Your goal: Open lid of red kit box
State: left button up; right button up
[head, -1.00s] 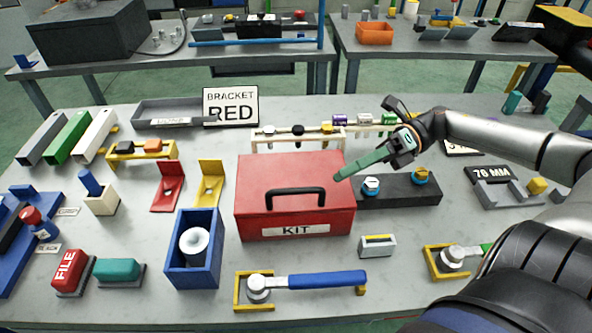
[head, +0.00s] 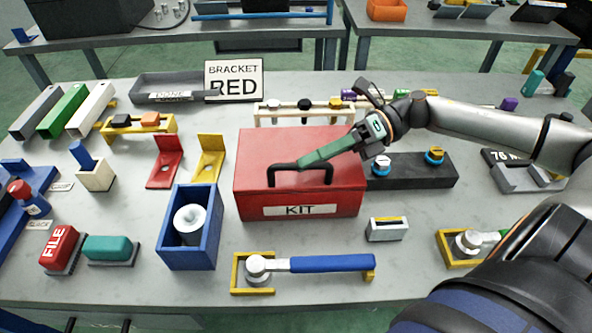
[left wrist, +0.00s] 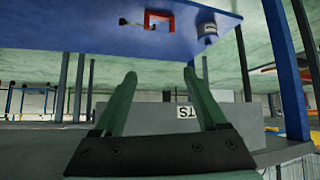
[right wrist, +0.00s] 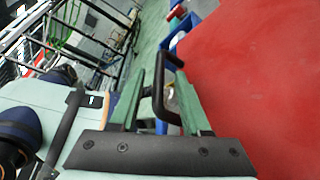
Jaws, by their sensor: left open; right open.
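The red kit box (head: 258,185) stands on the grey table in the head view. Its lid is shut and a black handle (head: 300,164) shows on its front upper edge. My right gripper (head: 302,160) reaches in from the right, with its green fingers over the lid at the handle. In the right wrist view the black handle (right wrist: 160,92) lies between the open green fingers, and the red box surface (right wrist: 250,80) fills the right side. I cannot tell whether the fingers touch the handle. My left gripper (left wrist: 158,95) shows only in the left wrist view, open and empty.
A blue box (head: 188,245) with a white roll stands left of the kit. A blue-handled tool (head: 320,263) lies in front. A dark block with knobs (head: 415,178) is close on the right, and a rack (head: 290,112) stands behind.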

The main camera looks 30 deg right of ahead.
aim_at(296, 167)
jog(key=shift+x, duration=1.55)
grip_shut()
dwell(0.4)
